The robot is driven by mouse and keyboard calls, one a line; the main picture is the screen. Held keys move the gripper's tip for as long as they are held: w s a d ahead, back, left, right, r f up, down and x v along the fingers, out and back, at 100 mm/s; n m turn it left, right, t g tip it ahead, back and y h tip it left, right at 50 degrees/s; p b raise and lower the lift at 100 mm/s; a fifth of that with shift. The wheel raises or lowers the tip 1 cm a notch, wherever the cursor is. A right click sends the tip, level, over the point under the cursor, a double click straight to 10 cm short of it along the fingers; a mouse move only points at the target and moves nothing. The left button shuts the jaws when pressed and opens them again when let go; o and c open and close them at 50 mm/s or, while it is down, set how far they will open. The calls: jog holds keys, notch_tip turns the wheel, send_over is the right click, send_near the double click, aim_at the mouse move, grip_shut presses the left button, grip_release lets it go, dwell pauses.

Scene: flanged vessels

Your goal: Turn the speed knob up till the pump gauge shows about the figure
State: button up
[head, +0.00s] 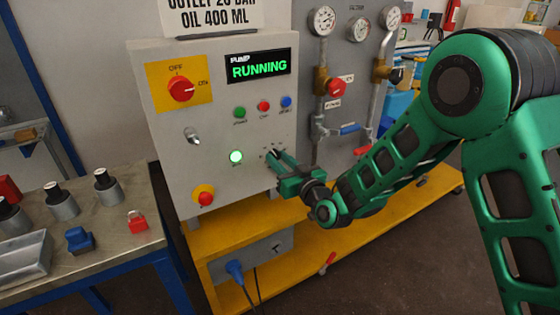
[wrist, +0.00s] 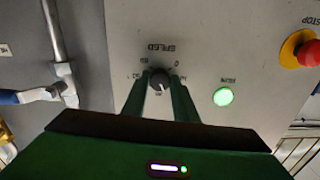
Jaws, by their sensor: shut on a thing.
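The speed knob (wrist: 160,80) is a dark round knob with a white pointer, under the upside-down word SPEED in the wrist view. My gripper (wrist: 158,88) is shut on it, one green finger on each side. In the head view my gripper (head: 276,156) reaches the lower right of the grey control panel (head: 215,135) and hides the knob. Several round gauges show on the pipe panel, among them a left gauge (head: 322,20) and a right gauge (head: 390,17). Their needles are too small to read. The sign (head: 212,14) reads OUTLET and OIL 400 ML; its outlet figure is partly cut off.
The display (head: 259,66) reads PUMP RUNNING. A lit green lamp (head: 236,156) and a red stop button (head: 204,196) on yellow sit left of my gripper. A red-handled switch (head: 181,88) is above. A workbench (head: 105,240) with vessels stands at the left.

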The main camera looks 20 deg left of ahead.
jog(key=shift+w+d+m, duration=0.1)
jog(key=shift+d+m, duration=0.05)
jog(key=shift+m, duration=0.35)
jog(key=o, duration=1.1)
jog(key=shift+c, duration=0.2)
